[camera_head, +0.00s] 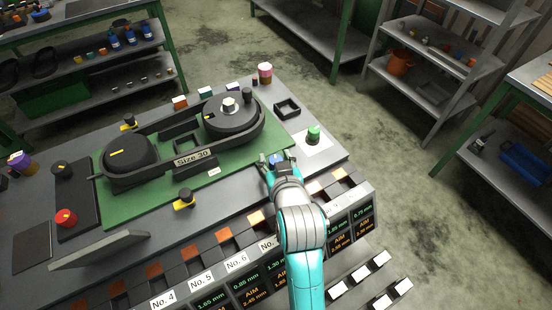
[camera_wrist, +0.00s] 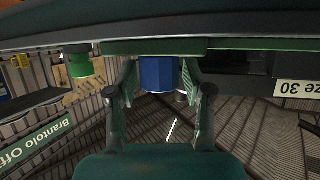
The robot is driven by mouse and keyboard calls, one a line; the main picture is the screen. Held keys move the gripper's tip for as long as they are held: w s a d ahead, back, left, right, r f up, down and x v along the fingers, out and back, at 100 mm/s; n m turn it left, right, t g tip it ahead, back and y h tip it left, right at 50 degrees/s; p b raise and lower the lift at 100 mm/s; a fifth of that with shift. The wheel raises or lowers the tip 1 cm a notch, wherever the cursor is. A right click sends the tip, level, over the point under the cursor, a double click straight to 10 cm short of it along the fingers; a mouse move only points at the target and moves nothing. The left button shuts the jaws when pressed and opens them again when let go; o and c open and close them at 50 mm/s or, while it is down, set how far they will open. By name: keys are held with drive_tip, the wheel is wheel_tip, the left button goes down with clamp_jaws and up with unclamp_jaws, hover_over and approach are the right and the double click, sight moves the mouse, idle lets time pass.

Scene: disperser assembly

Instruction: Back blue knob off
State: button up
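The blue knob (camera_head: 276,158) is at the right front edge of the green board (camera_head: 140,208), partly hidden by my gripper (camera_head: 278,163). In the wrist view the blue knob (camera_wrist: 161,74) sits between the two fingers of my gripper (camera_wrist: 161,80). The wrist view is upside down, so the knob appears to hang from the green board. Whether the knob has turned cannot be seen.
The disperser assembly (camera_head: 193,158) marked "Size 30" stands behind the knob. A green knob (camera_head: 313,133) is on a pale plate to the right. A yellow-and-black knob (camera_head: 185,198) is to the left, a red knob (camera_head: 66,217) farther left. Labelled bins line the front edge.

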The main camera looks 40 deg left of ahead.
clamp_jaws()
drive_tip(key=shift+g, duration=0.3)
drive_tip(key=shift+n+g+y, duration=0.5)
drive_tip(key=shift+n+g, duration=0.1)
drive_tip(key=shift+n, duration=0.2)
drive_tip(key=shift+o, duration=2.3)
unclamp_jaws()
